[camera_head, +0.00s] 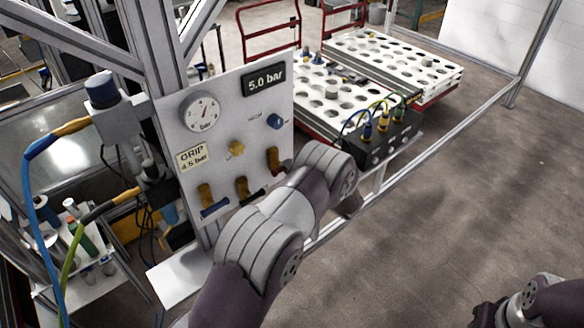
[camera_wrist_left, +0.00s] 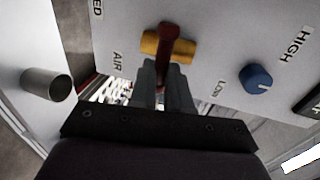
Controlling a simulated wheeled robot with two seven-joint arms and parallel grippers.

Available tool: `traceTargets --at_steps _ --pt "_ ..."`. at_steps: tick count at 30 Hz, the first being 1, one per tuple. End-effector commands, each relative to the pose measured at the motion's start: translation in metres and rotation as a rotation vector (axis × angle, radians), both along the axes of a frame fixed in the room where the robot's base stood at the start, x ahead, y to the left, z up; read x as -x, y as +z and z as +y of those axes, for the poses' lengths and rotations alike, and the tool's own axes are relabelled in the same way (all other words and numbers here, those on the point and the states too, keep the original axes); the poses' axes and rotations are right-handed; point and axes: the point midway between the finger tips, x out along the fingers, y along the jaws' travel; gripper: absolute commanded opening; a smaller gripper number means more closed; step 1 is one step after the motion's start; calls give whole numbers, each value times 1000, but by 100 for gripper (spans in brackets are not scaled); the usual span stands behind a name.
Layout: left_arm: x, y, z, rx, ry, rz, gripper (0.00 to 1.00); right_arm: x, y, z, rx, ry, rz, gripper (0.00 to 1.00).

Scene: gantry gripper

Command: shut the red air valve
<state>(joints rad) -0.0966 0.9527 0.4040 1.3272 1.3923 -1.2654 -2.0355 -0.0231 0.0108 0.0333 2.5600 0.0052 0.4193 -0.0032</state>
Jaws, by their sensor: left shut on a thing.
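The red air valve handle (camera_wrist_left: 168,42) sits on a brass body (camera_wrist_left: 154,47) beside the "AIR" label in the left wrist view. In the head view the red handle (camera_head: 279,170) shows at the panel's lower right, partly hidden by my left arm. My left gripper (camera_wrist_left: 166,78) is shut on the red handle, its fingers on either side of it. In the head view my left gripper (camera_head: 288,164) is mostly hidden behind my wrist. My right gripper (camera_head: 486,316) is partly cut off at the lower right, and its jaws are unclear.
The white panel (camera_head: 227,100) carries a gauge (camera_head: 203,112), a "5.0 bar" display (camera_head: 264,80), a yellow knob (camera_head: 236,148), a blue knob (camera_head: 275,121) and two other brass valves. A black box with cables (camera_head: 382,143) stands to the right. A grey cylinder (camera_wrist_left: 47,84) juts out at left.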

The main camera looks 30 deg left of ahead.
Motion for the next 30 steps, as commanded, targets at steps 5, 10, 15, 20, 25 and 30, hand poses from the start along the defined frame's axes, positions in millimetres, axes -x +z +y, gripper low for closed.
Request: traceTargets --at_steps 5,10,15,20,25,30 --pt "0 -1 0 -4 -1 13 0 0 0 0 0 0 0 43" --pt "1 -1 0 -4 -1 13 0 0 0 0 0 0 0 43" --pt "1 -1 0 -4 -1 13 37 0 0 0 0 0 0 43" --pt "0 -1 0 -4 0 12 42 0 0 0 0 0 0 43" --pt "1 -1 -2 -3 -1 10 42 0 -1 0 0 0 0 43" --pt "11 1 -30 -4 -5 8 42 0 -17 0 0 0 0 43"
